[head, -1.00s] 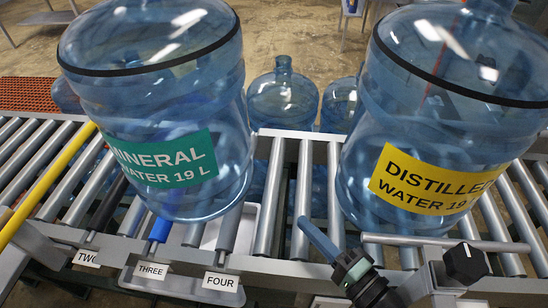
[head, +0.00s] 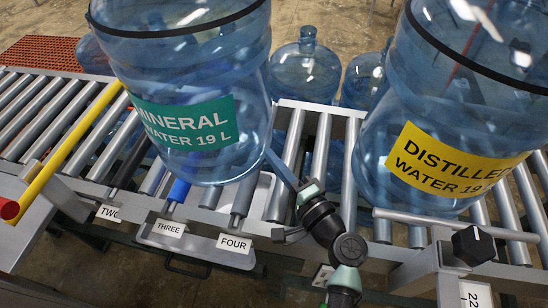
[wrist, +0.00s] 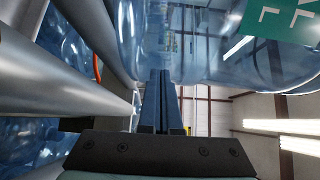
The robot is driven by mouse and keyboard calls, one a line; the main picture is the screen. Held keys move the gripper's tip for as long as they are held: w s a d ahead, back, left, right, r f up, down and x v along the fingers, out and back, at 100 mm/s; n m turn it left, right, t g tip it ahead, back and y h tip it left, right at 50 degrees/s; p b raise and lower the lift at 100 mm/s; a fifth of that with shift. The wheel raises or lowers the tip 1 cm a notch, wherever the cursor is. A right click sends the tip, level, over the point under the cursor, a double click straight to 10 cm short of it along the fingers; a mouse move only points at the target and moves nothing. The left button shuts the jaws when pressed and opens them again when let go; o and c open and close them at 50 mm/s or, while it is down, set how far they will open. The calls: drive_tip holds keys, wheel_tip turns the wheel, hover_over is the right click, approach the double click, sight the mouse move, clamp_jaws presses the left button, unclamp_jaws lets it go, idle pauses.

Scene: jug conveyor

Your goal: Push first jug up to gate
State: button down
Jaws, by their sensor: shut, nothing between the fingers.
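The mineral water jug (head: 190,75), clear blue with a green label, stands upright on the rollers left of centre. Its lower wall fills the top of the wrist view (wrist: 210,60). The distilled water jug (head: 440,120), with a yellow label, stands on the rollers to the right. A yellow bar with a red end (head: 68,145), which looks like the gate, crosses the rollers left of the mineral jug, with a gap between. My gripper (head: 272,158) is shut and empty, its fingertips at the mineral jug's lower right side. I cannot tell whether they touch it.
The roller conveyor (head: 288,140) runs left to right, with bare rollers between the jugs and left of the yellow bar. Signs such as FOUR (head: 234,244) line its front edge. More blue jugs (head: 305,70) stand behind. An orange grid (head: 55,52) lies at back left.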

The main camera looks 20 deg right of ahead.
drive_tip(key=shift+a, duration=0.1)
drive_tip(key=w+a, duration=0.2)
drive_tip(key=a, duration=0.1)
drive_tip(key=w+a+b, duration=0.1)
drive_tip(key=w+a, duration=0.2)
drive_tip(key=a, duration=0.1)
drive_tip(key=w+a+b, duration=0.1)
drive_tip(key=w+a, duration=0.1)
drive_tip(key=a, duration=0.1)
drive_tip(key=shift+w+a, duration=0.15)
drive_tip(key=shift+a, duration=0.2)
drive_tip(key=shift+d, duration=0.15)
